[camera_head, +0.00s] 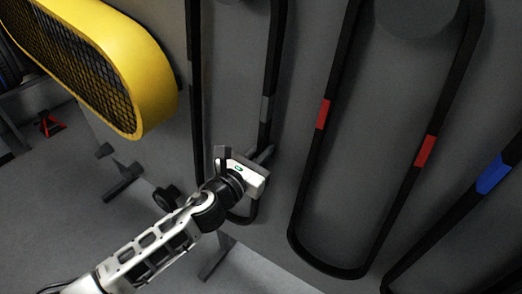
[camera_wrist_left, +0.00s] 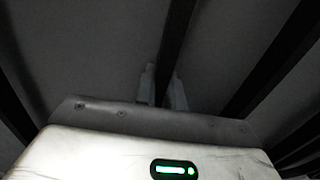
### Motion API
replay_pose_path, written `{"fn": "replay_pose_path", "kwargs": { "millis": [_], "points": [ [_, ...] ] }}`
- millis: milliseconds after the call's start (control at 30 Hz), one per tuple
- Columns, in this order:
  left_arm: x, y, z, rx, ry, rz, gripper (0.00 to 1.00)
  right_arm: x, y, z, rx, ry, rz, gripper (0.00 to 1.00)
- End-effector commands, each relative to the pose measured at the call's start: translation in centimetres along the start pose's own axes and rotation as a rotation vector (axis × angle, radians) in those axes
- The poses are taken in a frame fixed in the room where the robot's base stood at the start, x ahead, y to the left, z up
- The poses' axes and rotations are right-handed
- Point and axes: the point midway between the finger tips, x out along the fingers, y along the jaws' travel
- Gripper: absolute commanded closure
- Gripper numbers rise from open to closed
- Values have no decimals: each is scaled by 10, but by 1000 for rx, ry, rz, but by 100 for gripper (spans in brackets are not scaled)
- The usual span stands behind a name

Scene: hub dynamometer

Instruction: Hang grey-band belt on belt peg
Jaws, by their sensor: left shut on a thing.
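The grey-band belt is a long black loop (camera_head: 195,80) left of centre in the head view, with a grey band (camera_head: 266,108) on its right strand. Its lower bend shows beneath my left gripper, and its upper end is out of frame. My left gripper (camera_head: 264,156) is shut on the right strand below the grey band. In the left wrist view a dark belt strand (camera_wrist_left: 174,50) runs between the two fingertips (camera_wrist_left: 164,90). I cannot make out the belt peg for this belt, or whether the belt rests on one. My right gripper is not in view.
A red-band belt (camera_head: 322,114) hangs to the right, with a dark round disc (camera_head: 415,15) within its loop. A blue-band belt (camera_head: 494,174) is farther right. A yellow mesh guard (camera_head: 150,90) juts out at upper left. A red stand (camera_head: 48,124) is on the floor.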

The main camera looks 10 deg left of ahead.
Motion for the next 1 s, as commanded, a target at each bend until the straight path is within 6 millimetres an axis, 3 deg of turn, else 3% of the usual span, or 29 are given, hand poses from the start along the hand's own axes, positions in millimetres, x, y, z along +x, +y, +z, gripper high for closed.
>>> {"fn": "replay_pose_path", "kwargs": {
  "millis": [400,433,467,567,900,933,1000],
  "points": [
    [4,4,2,10,-10,9,100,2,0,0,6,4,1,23],
    [4,4,2,10,-10,9,81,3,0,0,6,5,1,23],
    [4,4,2,10,-10,10,73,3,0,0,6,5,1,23],
    [4,5,2,10,-10,12,64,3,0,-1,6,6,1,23],
    [4,7,1,8,-8,17,64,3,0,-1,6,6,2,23],
    [3,7,0,6,-5,17,70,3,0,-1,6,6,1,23],
    [3,7,0,6,-5,17,61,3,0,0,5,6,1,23]
  ]
}}
